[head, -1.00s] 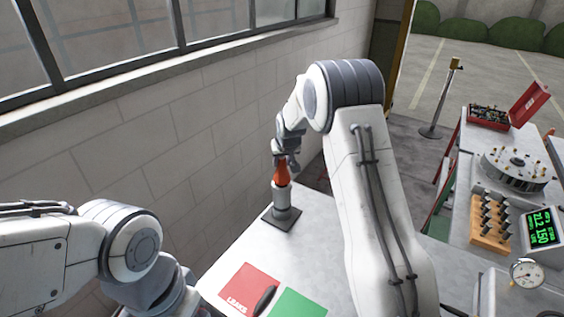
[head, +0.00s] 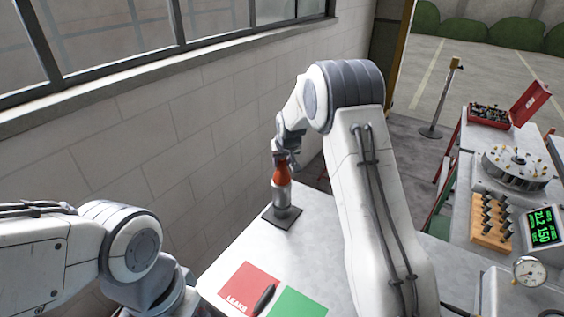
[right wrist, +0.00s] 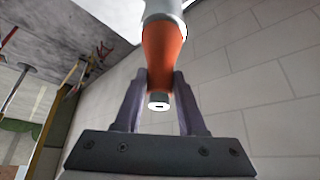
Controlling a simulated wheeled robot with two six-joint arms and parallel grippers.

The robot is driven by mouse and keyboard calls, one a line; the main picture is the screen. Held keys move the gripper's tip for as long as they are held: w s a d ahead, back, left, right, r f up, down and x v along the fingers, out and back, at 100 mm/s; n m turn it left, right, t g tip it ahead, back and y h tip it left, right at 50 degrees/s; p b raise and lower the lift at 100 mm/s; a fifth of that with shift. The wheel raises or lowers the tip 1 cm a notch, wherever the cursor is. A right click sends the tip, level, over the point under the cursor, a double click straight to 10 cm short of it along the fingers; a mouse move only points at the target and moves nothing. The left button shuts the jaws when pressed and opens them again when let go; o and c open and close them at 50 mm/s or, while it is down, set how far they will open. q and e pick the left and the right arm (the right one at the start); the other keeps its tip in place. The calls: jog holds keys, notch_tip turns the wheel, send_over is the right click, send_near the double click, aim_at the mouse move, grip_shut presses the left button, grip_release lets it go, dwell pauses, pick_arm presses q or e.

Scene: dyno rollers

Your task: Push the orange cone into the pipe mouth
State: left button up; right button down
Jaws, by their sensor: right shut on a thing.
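The orange cone (head: 282,173) stands upright at the top of a grey metal pipe (head: 282,196), which rises from a dark square base on the white table. My right gripper (head: 284,156) is above the pipe, shut on the narrow end of the cone. In the right wrist view the cone (right wrist: 163,50) sits between the two fingers (right wrist: 158,100), its wide end meeting the pale pipe (right wrist: 163,10). How deep the cone sits in the mouth I cannot tell. Only my left arm shows, at the lower left; its fingers are out of view.
On the table lie a red pad (head: 246,285) marked "LEAKS", a green pad (head: 298,303) and a dark pen-like object (head: 264,299). A block wall (head: 170,130) runs close behind the pipe. A bench at the right holds a red toolbox (head: 489,116), a round fixture (head: 516,165) and a green-digit display (head: 543,229).

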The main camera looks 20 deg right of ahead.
jog(key=shift+f+b, duration=0.3)
jog(key=shift+f, duration=0.05)
jog(key=shift+c, duration=2.1)
grip_release()
